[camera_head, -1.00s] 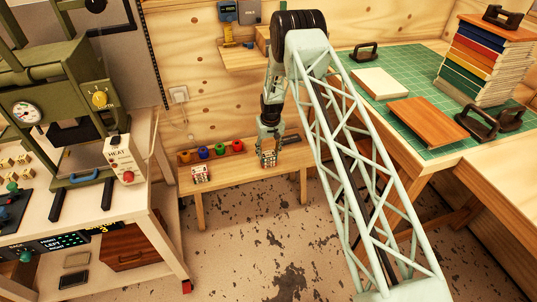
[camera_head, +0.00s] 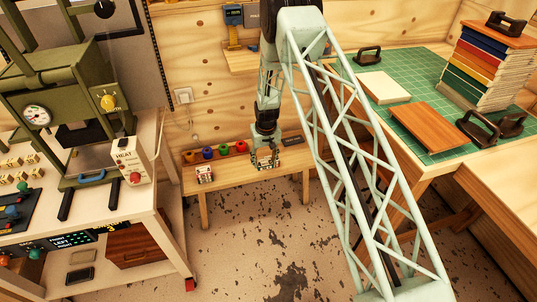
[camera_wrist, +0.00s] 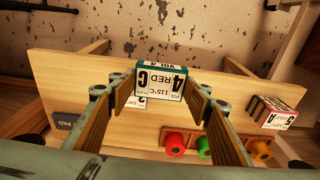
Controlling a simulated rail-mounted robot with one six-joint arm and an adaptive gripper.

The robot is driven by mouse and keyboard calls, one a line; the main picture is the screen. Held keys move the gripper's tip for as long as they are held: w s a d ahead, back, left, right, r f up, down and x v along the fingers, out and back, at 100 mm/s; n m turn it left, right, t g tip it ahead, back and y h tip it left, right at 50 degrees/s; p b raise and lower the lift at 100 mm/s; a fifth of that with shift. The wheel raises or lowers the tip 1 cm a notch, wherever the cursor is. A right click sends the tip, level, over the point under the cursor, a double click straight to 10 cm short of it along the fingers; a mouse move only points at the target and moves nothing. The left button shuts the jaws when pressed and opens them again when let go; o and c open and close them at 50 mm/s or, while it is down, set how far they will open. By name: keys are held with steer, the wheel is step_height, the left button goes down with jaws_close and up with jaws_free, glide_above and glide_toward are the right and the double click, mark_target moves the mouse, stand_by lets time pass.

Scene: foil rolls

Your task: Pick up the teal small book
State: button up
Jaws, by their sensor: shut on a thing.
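A small teal-edged book (camera_wrist: 161,80) with a white label reading "4 RED", "115°C" and "G" stands between my fingers in the wrist view. My gripper (camera_wrist: 160,92) is shut on it, with a wood-faced finger at each side. In the head view my gripper (camera_head: 265,150) is low over the small wooden bench (camera_head: 225,178), the book small at its tips. Part of another white label (camera_wrist: 136,101) with a "2" shows behind the left finger. I cannot tell whether the held book clears the bench.
A second small labelled book (camera_wrist: 272,112) with a dark red side stands at the bench's other end. Red, green and yellow spools (camera_wrist: 175,143) line the bench's back. A dark pad (camera_head: 292,140) lies at the bench's right end. The green-topped table (camera_head: 425,90) holds stacked books.

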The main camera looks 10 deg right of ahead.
mark_target(259, 169)
steer(key=shift+s+a+r+p, duration=0.1)
steer(key=shift+s+a, duration=0.45)
steer(key=shift+s, duration=0.35)
steer(key=shift+s+a+r+p, duration=0.15)
steer(key=shift+s+a, duration=0.4)
steer(key=shift+s, duration=0.35)
steer(key=shift+s+a+p, duration=0.1)
steer(key=shift+s+a, duration=0.45)
steer(key=shift+s, duration=0.35)
steer(key=shift+a, duration=0.1)
